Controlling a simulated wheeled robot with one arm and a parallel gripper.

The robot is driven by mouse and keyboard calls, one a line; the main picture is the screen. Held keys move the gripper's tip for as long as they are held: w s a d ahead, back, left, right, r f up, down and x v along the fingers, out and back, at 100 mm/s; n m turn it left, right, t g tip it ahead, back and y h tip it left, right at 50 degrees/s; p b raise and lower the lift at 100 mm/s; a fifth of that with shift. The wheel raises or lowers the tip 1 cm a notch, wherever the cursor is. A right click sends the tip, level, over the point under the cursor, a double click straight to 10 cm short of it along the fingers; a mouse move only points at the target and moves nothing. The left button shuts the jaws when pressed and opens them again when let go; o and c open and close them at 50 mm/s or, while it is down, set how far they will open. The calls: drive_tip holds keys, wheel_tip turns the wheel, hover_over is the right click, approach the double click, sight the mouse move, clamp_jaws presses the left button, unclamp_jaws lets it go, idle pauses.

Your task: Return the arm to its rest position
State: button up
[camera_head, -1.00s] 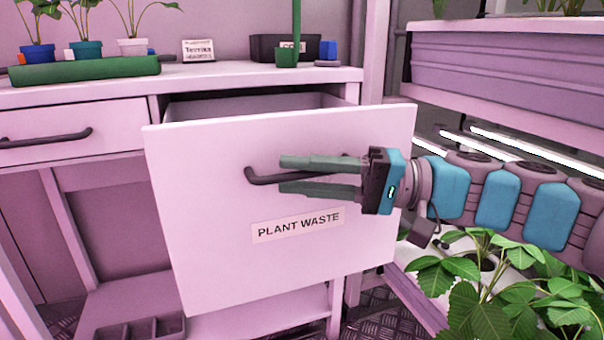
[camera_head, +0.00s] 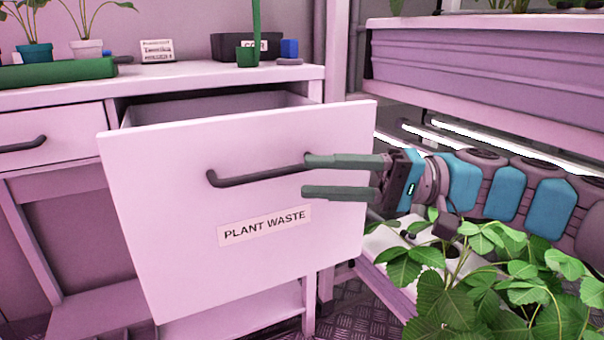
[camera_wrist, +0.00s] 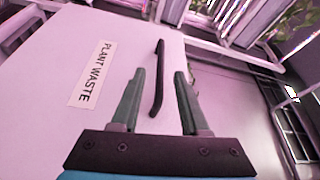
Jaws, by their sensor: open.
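My gripper (camera_head: 306,177) is open and empty in the head view, its two grey-green fingers pointing left in front of the plant waste drawer (camera_head: 160,240). The drawer is pulled out. Its dark handle (camera_head: 245,178) runs across the front, and its right end lies behind or beside the upper finger. In the wrist view the handle (camera_wrist: 158,80) shows beyond and between the fingertips (camera_wrist: 160,73). I cannot tell whether a finger touches it. My arm stretches in from the right side of the head view.
Leafy plants (camera_head: 460,290) stand below my arm at the lower right. A rack shelf (camera_head: 470,70) hangs above it.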

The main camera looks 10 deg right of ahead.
idle(0.3)
drive_tip(key=s+a+f+g+h+p, duration=0.4)
drive_tip(key=s+a+f+h+p, duration=0.45)
drive_tip(key=f, duration=0.45)
drive_tip(key=s+d+f+h+p, duration=0.1)
drive_tip(key=s+d+f+h, duration=0.2)
drive_tip(key=s+d+h, duration=0.1)
drive_tip(key=s+d+f+h+p, duration=0.2)
drive_tip(key=s+d+f+h, duration=0.2)
drive_tip(key=d, duration=0.4)
drive_tip(key=shift+s+d+f+m+h, duration=0.25)
drive_tip(key=shift+s+d+m+h, duration=0.15)
drive_tip(key=shift+s+h, duration=0.5)
